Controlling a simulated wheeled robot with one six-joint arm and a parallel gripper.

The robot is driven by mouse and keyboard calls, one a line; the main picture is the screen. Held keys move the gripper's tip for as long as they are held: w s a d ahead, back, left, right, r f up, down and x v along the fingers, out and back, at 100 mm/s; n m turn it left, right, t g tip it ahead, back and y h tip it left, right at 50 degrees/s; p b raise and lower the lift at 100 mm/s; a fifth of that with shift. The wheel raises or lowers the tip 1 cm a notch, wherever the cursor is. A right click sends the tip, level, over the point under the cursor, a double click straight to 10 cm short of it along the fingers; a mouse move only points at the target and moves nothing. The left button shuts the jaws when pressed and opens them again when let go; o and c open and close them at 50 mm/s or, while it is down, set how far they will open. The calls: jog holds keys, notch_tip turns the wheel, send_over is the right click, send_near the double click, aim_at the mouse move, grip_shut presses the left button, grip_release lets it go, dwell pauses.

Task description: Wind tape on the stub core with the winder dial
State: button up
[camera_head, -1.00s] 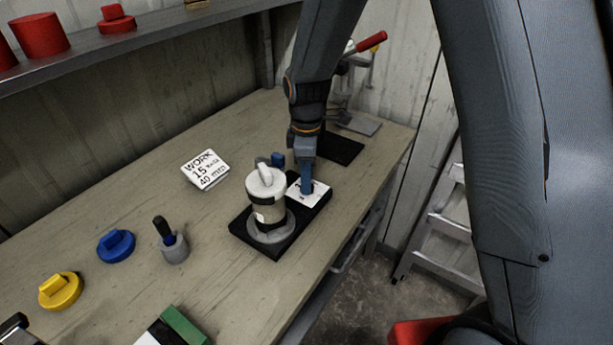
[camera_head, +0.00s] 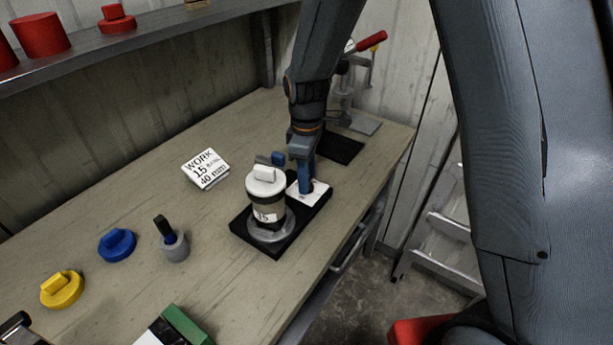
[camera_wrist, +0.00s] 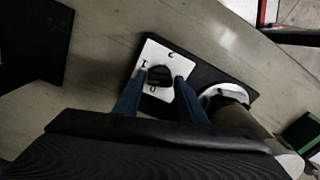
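The winder (camera_head: 240,224) is a black base on the bench. The stub core (camera_head: 268,210) stands upright on its grey round seat, with a white cap with a raised bar on top and a brown-grey band around its middle. A white label on its side reads "15". The winder dial (camera_wrist: 160,75) is a dark knob on a white marked plate (camera_wrist: 184,62) at the base's other end. My gripper (camera_head: 305,190) points down at the plate beside the core. In the wrist view its blue fingers (camera_wrist: 161,80) close on both sides of the dial, which they mostly hide in the head view.
A work card (camera_head: 205,168) reads "WORK 15" and "40 mm". A grey pot with a black-handled tool (camera_head: 175,246), a blue cap (camera_head: 117,244) and a yellow cap (camera_head: 62,289) stand left. A black pad (camera_head: 340,148) lies behind my gripper. The bench middle is clear.

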jog(key=shift+o, duration=0.9)
jog(key=shift+r+b, duration=1.05)
jog(key=shift+r, duration=2.85)
jog(key=shift+c, duration=0.3)
